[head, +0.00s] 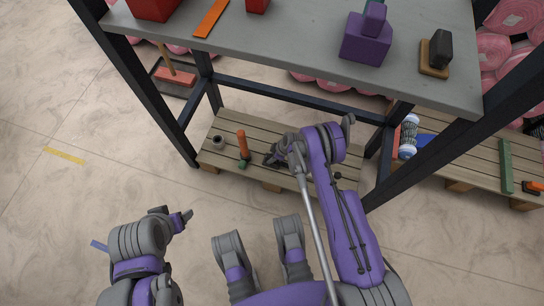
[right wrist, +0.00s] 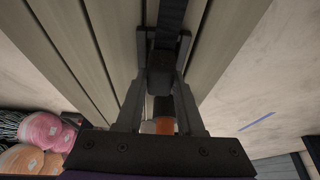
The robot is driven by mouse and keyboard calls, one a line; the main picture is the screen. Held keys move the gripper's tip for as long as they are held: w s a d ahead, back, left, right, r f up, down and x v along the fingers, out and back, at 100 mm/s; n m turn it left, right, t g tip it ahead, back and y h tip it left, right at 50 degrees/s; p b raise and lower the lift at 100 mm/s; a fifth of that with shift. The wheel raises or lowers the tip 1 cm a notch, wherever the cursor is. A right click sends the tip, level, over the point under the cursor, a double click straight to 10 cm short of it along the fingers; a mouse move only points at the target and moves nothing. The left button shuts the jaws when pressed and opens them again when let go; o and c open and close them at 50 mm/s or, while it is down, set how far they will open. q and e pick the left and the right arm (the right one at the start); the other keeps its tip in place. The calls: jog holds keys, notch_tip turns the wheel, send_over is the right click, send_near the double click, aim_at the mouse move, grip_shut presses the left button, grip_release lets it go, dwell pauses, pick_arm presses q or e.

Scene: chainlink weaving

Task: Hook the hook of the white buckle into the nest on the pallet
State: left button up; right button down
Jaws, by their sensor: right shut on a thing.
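My right gripper (head: 273,158) is low over the wooden pallet (head: 240,125) under the table. In the right wrist view my right gripper (right wrist: 163,52) is shut on a dark strap-like thing (right wrist: 171,18), which runs up out of that view between the fingers. I cannot make out a white buckle or its hook in either view. A small grey-brown piece with a dark opening (head: 217,142) is on the pallet's left part; I cannot tell whether it is the nest. My left gripper (head: 180,216) is above the floor, away from the pallet; its jaw opening is unclear.
An orange-handled thing with a green end (head: 242,147) is on the pallet, left of my right gripper. Dark table legs (head: 150,95) and a crossbar (head: 290,98) frame the space above the pallet. Another pallet (head: 475,170) is at the right.

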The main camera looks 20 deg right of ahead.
jog(key=shift+f, duration=0.5)
jog(key=shift+c, duration=2.2)
grip_release()
jog(key=p+v, duration=0.2)
jog(key=v, duration=0.8)
jog(key=shift+d+r+p, duration=0.2)
jog(key=shift+r+p, duration=0.15)
jog(key=shift+p, duration=0.05)
jog(key=shift+s, duration=0.15)
